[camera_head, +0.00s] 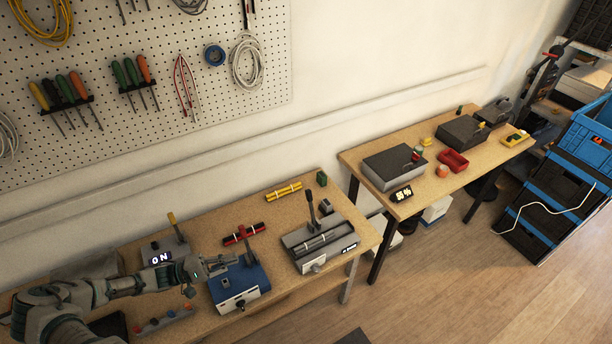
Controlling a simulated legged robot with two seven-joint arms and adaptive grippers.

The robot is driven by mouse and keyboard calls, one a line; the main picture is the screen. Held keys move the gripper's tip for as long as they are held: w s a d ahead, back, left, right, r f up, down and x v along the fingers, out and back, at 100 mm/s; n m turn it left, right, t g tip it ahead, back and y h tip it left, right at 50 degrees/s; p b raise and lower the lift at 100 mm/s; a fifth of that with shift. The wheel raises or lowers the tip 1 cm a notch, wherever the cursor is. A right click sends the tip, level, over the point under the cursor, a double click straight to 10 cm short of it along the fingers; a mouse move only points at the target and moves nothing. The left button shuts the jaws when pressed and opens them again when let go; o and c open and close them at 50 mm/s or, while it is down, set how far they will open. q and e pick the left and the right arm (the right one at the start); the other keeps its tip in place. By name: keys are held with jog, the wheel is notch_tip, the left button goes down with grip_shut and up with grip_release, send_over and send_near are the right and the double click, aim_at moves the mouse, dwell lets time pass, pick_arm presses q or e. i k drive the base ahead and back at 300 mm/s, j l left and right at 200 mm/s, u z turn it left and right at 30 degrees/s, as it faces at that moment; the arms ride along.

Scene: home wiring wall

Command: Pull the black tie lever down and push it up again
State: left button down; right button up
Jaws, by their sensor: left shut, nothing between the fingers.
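My left gripper (226,262) reaches in from the left, shut and empty. Its tips are at the blue box (240,286) on the near bench, close to a dark upright lever (246,245) at the back of that box. I cannot tell whether they touch it. Another dark lever (312,208) stands upright on the grey unit (322,243) to the right. A lever with a yellowish grip (172,219) rises from the unit with the ON display (161,258). I cannot tell which is the tie lever. My right gripper is not in view.
Red sticks (243,234) and yellow sticks (284,191) lie at the back of the near bench (210,222). A second bench (420,191) holds grey boxes and a red tray (453,161). A tool pegboard (150,70) hangs behind. Blue crates (570,180) stand far right.

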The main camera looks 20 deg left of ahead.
aim_at(309, 198)
jog(key=i+j, duration=0.1)
jog(key=i, duration=1.05)
